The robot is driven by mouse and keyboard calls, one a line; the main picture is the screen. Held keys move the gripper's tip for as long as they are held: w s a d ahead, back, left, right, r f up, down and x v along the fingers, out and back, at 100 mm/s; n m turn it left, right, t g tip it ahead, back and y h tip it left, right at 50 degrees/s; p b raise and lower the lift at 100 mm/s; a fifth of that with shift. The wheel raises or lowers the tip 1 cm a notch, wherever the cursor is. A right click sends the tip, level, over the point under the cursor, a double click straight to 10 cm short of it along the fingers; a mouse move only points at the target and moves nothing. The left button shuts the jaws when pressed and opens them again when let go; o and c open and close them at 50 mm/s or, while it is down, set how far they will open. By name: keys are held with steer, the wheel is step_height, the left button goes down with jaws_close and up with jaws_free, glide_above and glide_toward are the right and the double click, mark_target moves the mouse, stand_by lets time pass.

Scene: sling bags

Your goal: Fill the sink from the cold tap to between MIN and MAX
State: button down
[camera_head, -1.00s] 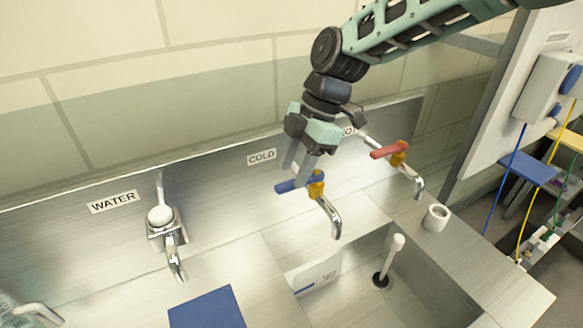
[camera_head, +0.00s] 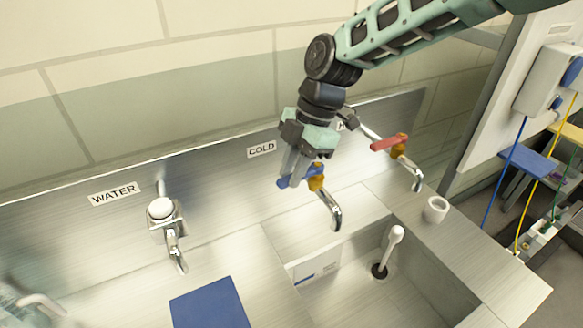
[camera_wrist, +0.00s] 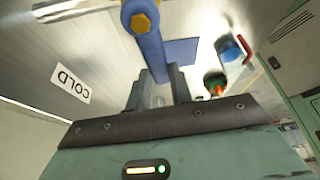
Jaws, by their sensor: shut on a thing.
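The cold tap has a blue lever (camera_head: 284,183), a brass body (camera_head: 316,183) and a chrome spout (camera_head: 333,208) over the sink. It stands by the COLD label (camera_head: 261,149). My gripper (camera_head: 291,176) reaches down from above and is shut on the blue lever, which also shows between the fingers in the wrist view (camera_wrist: 152,52). The fingers hide part of the lever. The steel sink (camera_head: 362,240) has a white upright pipe (camera_head: 391,245) in it. A white plate (camera_head: 316,268) with a blue line is on its left wall; its writing is too small to read. I see no clear stream from the spout.
The hot tap's red lever (camera_head: 387,142) is close on the right, and a white cup (camera_head: 436,210) stands on the right ledge. The WATER tap (camera_head: 166,222) and a blue mat (camera_head: 208,305) are on the left.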

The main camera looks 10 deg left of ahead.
steer(key=n, duration=0.1)
steer(key=d+n, duration=0.1)
steer(key=s+n+h, duration=0.1)
steer(key=n, duration=0.1)
steer(key=shift+s+d+g, duration=0.1)
steer(key=shift+d+g, duration=0.15)
steer(key=shift+g, duration=0.15)
steer(key=c, duration=1.2)
jaws_free()
steer(key=shift+c, duration=0.2)
steer(key=b+v, duration=0.3)
steer(key=v, duration=1.4)
steer(key=shift+r, duration=0.2)
